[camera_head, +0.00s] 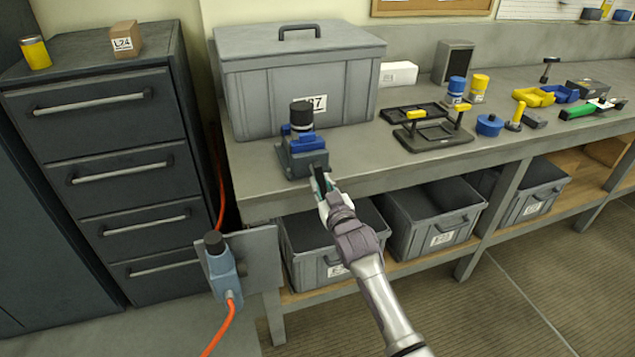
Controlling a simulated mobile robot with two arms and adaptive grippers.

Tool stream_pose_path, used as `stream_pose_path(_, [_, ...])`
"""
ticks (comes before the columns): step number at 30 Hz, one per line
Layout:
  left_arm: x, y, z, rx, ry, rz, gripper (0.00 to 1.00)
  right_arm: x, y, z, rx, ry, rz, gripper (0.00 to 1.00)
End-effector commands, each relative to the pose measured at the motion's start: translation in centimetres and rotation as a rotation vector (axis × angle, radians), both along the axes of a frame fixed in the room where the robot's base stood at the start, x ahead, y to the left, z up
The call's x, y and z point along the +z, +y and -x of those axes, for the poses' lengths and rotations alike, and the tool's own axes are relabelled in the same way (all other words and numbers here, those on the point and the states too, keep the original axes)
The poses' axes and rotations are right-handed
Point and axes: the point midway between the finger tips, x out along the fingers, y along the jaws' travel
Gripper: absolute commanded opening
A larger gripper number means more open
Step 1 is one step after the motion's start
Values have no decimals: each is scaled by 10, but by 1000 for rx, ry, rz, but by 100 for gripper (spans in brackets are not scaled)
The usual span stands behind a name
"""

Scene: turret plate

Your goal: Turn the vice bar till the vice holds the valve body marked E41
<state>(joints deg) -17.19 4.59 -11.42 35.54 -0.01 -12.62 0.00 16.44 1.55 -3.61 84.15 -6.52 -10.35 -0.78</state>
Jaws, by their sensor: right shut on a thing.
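The vice (305,163), grey with blue jaws, stands at the front left edge of the workbench. A dark, upright cylindrical part with a pale band (302,116) sits at the top of the vice, between or just behind the blue jaws. I take it for the valve body, but no E41 mark is readable. My right gripper (321,187) is at the front of the vice, shut on what appears to be the vice bar. The bar is mostly hidden by the fingers. My left gripper is not in view.
A large grey lidded crate (345,95) stands behind the vice. A black stand with yellow handles (435,135) is to the right. Grey bins (430,222) sit under the bench. A blue-grey device (222,268) with an orange hose is at the bench's left end, near a drawer cabinet (105,130).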

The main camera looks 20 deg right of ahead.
Motion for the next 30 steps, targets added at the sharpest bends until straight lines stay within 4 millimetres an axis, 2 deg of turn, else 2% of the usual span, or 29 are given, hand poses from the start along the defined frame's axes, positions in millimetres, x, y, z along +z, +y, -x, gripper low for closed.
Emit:
stream_pose_path(1, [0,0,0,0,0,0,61,-5,1,1,1,11,-12,0])
stream_pose_path(17, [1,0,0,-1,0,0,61,-7,2,2,2,16,-31,0])
stream_pose_path(18, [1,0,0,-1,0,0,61,-8,2,2,2,16,-31,28])
stream_pose_path(21, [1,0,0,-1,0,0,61,-7,2,2,2,14,-32,45])
stream_pose_path(22, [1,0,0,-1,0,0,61,-6,2,1,2,13,-31,47])
stream_pose_path(30, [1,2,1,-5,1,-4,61,-3,1,1,2,7,-30,47])
